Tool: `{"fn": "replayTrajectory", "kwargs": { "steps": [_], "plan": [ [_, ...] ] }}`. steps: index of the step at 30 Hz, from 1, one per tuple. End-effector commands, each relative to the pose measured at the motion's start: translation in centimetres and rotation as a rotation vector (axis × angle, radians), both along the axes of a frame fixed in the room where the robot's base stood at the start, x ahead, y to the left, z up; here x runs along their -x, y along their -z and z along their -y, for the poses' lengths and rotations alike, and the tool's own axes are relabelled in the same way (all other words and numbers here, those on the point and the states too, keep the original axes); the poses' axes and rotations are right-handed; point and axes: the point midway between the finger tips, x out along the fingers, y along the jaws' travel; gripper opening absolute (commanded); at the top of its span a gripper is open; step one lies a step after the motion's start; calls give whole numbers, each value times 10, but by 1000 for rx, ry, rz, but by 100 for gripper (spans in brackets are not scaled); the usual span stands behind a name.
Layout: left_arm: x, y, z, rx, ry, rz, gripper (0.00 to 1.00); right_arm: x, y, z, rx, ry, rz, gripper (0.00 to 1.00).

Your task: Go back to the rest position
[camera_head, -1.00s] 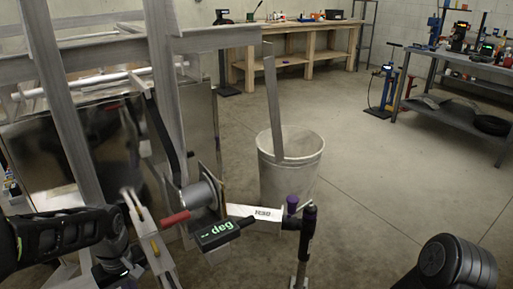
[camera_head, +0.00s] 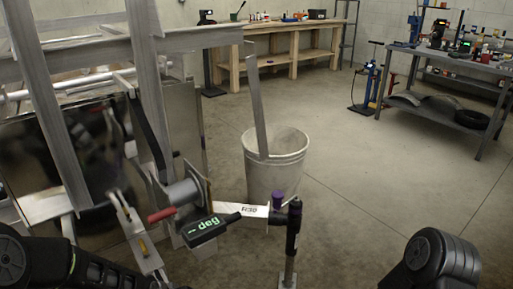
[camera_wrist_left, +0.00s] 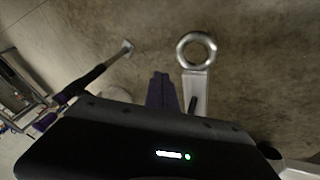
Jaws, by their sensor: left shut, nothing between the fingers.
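My left gripper (camera_wrist_left: 160,92) shows in the left wrist view as dark purplish fingers pressed together, shut and empty, over the bare floor. A metal ring on a bar (camera_wrist_left: 197,50) appears just right of the fingertips there, apart from them. In the head view my left arm comes in at the lower left, and its gripper cannot be made out. Part of my right arm shows at the lower right; its gripper is out of view.
The aluminium trailer frame (camera_head: 145,60) with a red-handled winch (camera_head: 182,197) and a "deg" display (camera_head: 202,230) fills the left. A black post (camera_head: 293,228) stands in front. Behind are a grey bucket (camera_head: 272,172), wooden bench (camera_head: 285,48) and metal table (camera_head: 455,64). Right-centre floor is clear.

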Motion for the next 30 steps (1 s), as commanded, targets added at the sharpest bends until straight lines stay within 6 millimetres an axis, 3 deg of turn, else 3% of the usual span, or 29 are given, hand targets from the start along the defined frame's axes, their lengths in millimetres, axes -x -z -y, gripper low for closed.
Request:
{"fn": "replayTrajectory", "kwargs": {
  "steps": [1,6,15,17,30],
  "plan": [
    [23,33,22,12,39,-22,0,0,0,0,0,0,0,36],
    [92,97,68,35,103,-85,0,0,0,0,0,0,0,36],
    [210,151,114,102,160,-328,0,0,0,0,0,0,0,36],
    [202,118,111,99,154,-311,0,0,-29,0,0,1,-1,36],
    [201,-2,111,100,151,-311,0,0,-150,-1,-1,2,-1,36]
  ]
}}
